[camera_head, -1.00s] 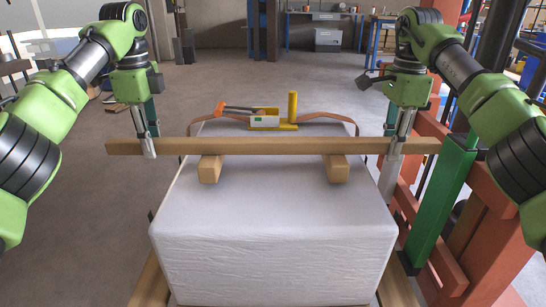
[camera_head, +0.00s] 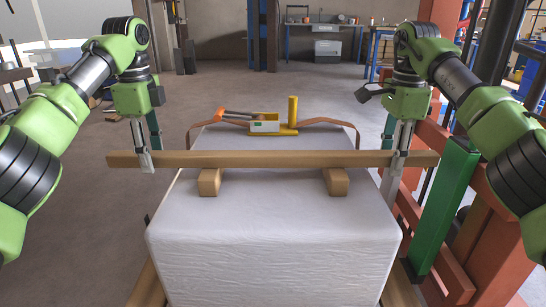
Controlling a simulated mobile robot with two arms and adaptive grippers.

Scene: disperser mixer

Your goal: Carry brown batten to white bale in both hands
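The brown batten (camera_head: 270,159) is a long, straight wooden bar lying level across the head camera view. My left gripper (camera_head: 145,160) is shut around it near its left end, and my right gripper (camera_head: 397,160) is shut around it near its right end. The white bale (camera_head: 272,235) is a large wrapped block below and nearer than the batten. Two short wooden blocks (camera_head: 209,181) (camera_head: 336,181) rest on the bale's top, just in front of the batten in the picture. I cannot tell the exact gap between batten and bale.
At the bale's far edge are a yellow stand (camera_head: 292,116), a small box (camera_head: 264,123), an orange-handled tool (camera_head: 238,113) and a brown strap (camera_head: 330,122). A green post (camera_head: 445,205) and red frame (camera_head: 500,225) stand close on the right. The floor on the left is mostly clear.

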